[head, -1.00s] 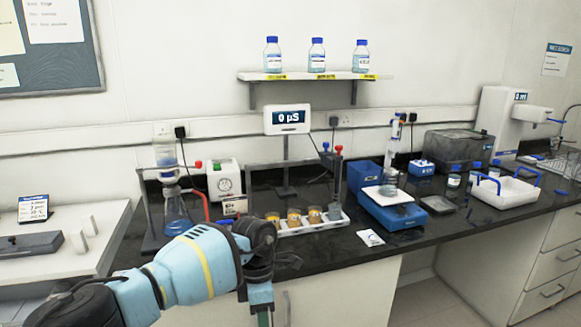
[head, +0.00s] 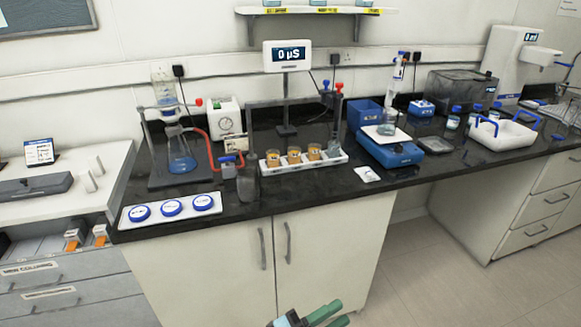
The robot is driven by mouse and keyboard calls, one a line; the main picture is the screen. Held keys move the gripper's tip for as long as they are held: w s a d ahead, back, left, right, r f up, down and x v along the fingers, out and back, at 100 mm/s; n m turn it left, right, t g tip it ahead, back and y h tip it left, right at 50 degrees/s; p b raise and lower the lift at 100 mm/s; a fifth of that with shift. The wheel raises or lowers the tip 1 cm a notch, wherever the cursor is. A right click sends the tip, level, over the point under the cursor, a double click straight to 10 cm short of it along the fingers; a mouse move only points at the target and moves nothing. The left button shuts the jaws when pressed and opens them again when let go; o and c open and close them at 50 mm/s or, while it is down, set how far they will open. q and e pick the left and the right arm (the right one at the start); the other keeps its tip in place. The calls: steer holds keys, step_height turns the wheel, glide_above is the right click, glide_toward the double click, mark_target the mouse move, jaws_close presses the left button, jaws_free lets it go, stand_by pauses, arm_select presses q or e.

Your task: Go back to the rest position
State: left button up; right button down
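My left gripper (head: 338,311) shows at the bottom edge of the head view, in front of the cabinet doors and below the bench edge. Its two green fingers are a little apart, with nothing seen between them. Most of its arm is out of the picture. My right gripper is not in view. No task object is named.
The black bench (head: 300,190) carries a rack of columns (head: 303,160), a flask (head: 180,155), a blue balance (head: 390,150) and a white tray (head: 500,135). A strip with blue-lidded dishes (head: 171,208) lies at the front left edge. The floor (head: 440,270) at right is clear.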

arm_select(q)
steer(key=s+a+f+n+t+y, duration=0.2)
steer(key=a+f+n+t+y, duration=0.3)
steer(key=a+f+n+y, duration=0.45)
steer(key=s+a+f+n+g+y, duration=0.3)
steer(key=s+a+f+n, duration=0.2)
steer(key=s+a+n, duration=0.2)
steer(key=s+a+f+n+g+y, duration=0.2)
steer(key=s+a+f+n+y, duration=0.2)
steer(key=s+a+n, duration=0.4)
steer(key=s+a+f, duration=0.1)
steer(key=s+a, duration=0.3)
steer(key=s, duration=0.1)
steer(key=shift+s+f+g+p, duration=0.15)
steer(key=shift+s+g+p, duration=0.2)
steer(key=shift+g, duration=0.05)
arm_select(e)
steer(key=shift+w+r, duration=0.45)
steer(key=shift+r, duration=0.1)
